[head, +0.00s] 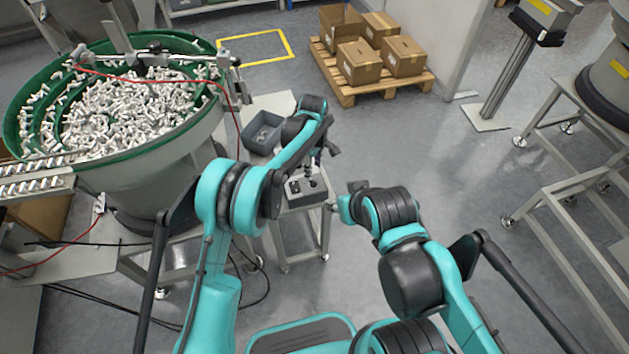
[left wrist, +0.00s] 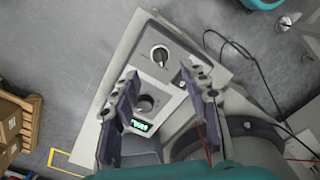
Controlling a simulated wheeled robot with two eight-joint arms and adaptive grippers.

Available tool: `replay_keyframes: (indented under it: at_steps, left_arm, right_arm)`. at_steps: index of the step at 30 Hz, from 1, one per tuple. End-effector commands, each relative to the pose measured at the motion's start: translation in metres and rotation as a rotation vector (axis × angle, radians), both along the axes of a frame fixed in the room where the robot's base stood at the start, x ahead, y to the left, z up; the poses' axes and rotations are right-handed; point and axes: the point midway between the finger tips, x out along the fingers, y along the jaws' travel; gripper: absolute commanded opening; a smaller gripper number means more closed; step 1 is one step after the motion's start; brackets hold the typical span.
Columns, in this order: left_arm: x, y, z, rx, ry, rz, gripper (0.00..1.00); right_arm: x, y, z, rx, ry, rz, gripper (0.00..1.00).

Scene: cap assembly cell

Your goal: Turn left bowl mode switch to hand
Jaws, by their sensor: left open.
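The left bowl (head: 130,105), green-rimmed and full of small white parts, stands at the left of the head view. Its control box (head: 306,186) sits on a small stand to its right. In the left wrist view the box shows a black rotary switch (left wrist: 160,56) with a pale pointer mark, a second black knob (left wrist: 147,103) and a lit green display (left wrist: 139,126). Labels are too small to read. My left gripper (left wrist: 162,72) is open and empty above the box, its fingers either side of the knobs.
A grey bin (head: 263,131) stands on the stand behind the box. Black cables (left wrist: 245,60) run beside the stand. A pallet (head: 385,88) with cardboard boxes lies at the back.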

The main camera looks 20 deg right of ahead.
Motion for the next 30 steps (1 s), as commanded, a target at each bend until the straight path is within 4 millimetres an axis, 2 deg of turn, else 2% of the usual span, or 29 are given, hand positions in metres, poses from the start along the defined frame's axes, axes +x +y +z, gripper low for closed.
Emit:
replay_keyframes:
  at_steps: [13, 17, 23, 25, 28, 29, 30]
  left_arm:
    - [0.0, 0.001, -0.065, -0.001, -0.001, -0.001, 0.45]
    - [0.0, 0.001, -0.074, -0.001, -0.001, -0.001, 0.45]
    - [0.0, 0.001, -0.073, -0.001, -0.001, -0.002, 0.45]
    - [0.0, 0.001, -0.073, -0.001, -0.001, -0.002, 0.32]
    - [0.0, 0.001, -0.073, -0.001, -0.001, -0.002, 0.05]
    - [0.0, 0.001, -0.073, -0.001, -0.001, -0.002, 0.0]
    - [0.0, 0.001, -0.073, -0.001, -0.001, -0.002, 0.0]
  right_arm:
    - [0.0, 0.0, -0.025, 0.0, 0.0, 0.0, 0.4]
    - [0.0, 0.0, -0.027, 0.0, 0.0, 0.0, 0.4]
    - [0.0, 0.0, -0.026, 0.0, 0.0, 0.0, 0.4]
    - [0.0, 0.0, -0.026, 0.0, 0.0, 0.0, 0.4]
    - [0.0, 0.0, -0.026, 0.0, 0.0, 0.0, 0.4]
    - [0.0, 0.0, -0.026, 0.0, 0.0, 0.0, 0.4]
    - [0.0, 0.0, -0.026, 0.0, 0.0, 0.0, 0.4]
